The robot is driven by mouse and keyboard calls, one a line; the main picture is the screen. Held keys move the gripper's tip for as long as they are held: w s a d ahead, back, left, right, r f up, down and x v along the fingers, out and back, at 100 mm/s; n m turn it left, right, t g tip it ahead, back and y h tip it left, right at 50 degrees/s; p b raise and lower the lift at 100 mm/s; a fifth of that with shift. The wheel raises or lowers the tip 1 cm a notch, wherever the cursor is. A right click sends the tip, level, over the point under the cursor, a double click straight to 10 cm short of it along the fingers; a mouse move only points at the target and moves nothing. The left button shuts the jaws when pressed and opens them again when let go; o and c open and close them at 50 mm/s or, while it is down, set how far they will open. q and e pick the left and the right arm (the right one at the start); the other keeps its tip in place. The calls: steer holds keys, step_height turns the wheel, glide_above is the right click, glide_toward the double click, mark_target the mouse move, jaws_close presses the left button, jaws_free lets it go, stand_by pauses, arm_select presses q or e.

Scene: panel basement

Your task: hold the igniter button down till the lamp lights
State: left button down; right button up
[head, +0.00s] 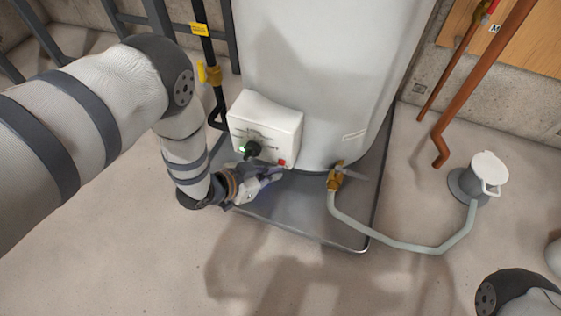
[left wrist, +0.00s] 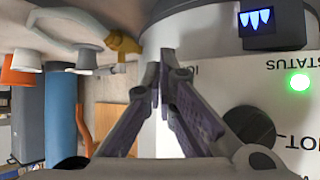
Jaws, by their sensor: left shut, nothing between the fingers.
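The white control box (head: 265,122) sits low on the front of the tank. The red igniter button (head: 281,162) is at its lower right corner, beside the black knob (head: 253,149). The status lamp (head: 242,149) glows green and also shows bright in the left wrist view (left wrist: 300,82). My left gripper (head: 277,174) is shut and empty, its tips close to the button. I cannot tell whether they touch it. In the left wrist view the closed fingers (left wrist: 162,75) are in the middle; the button is not visible there. My right gripper is out of view.
The water tank (head: 320,70) stands on a grey tray (head: 310,215). A brass valve (head: 335,177) with a pale hose (head: 400,244) is right of the box. A black pipe with yellow valve (head: 209,74) is left. Blue flames show in a small window (left wrist: 257,18).

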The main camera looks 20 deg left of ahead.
arm_select(q)
steer(key=shift+s, duration=0.45)
steer(key=shift+s+a+p, duration=0.1)
steer(key=shift+s+p, duration=1.2)
steer(key=shift+s, duration=1.2)
